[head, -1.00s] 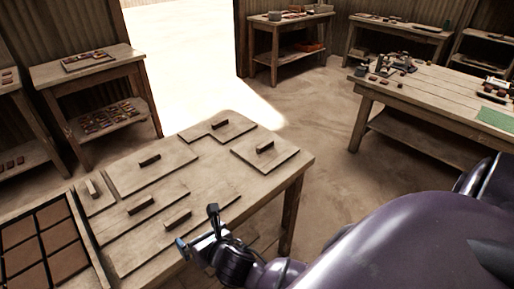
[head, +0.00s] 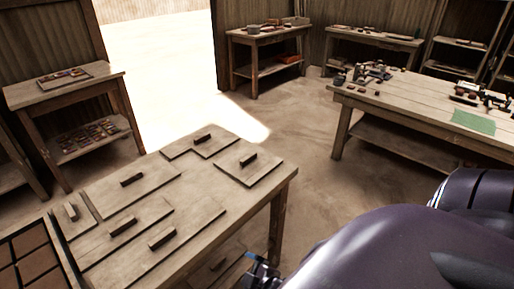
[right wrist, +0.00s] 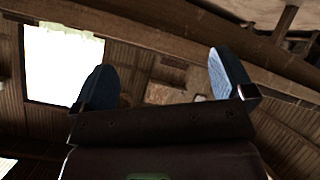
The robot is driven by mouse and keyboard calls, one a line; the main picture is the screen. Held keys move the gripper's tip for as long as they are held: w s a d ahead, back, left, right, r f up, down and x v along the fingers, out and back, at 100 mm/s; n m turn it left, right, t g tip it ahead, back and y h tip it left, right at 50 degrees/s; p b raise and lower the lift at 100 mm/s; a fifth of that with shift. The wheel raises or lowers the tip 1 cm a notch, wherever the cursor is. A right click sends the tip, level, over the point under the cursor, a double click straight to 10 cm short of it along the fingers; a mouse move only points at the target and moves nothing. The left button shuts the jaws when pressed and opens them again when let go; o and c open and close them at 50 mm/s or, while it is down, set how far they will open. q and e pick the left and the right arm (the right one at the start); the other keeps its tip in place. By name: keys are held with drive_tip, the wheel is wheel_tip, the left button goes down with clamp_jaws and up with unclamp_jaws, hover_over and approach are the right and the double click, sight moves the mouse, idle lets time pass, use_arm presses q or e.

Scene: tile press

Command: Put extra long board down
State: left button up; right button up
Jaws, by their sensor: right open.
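Several flat wooden boards with dark bar handles lie on the worktable (head: 272,185). The longest-looking one, along the near edge, seems to be the extra long board (head: 194,226); it lies flat with its handle up. My right gripper (head: 257,266) is at the bottom of the head view, off the table's near edge and apart from the board. In the right wrist view my right gripper (right wrist: 162,80) has its fingers wide apart with nothing between them. My left gripper is not in view.
A tray of brown tiles (head: 32,262) sits at the table's left end. A side table (head: 65,85) stands at the far left, and a larger workbench (head: 425,95) with tools and a green mat (head: 473,122) is at the right. Open floor lies between the tables.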

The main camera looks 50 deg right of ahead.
drive_tip(key=s+m, duration=0.1)
drive_tip(key=d+m, duration=0.1)
drive_tip(key=m, duration=0.1)
drive_tip(key=s+m, duration=0.1)
drive_tip(key=m, duration=0.1)
drive_tip(key=shift+s+d+f, duration=0.3)
drive_tip(key=shift+d, duration=0.1)
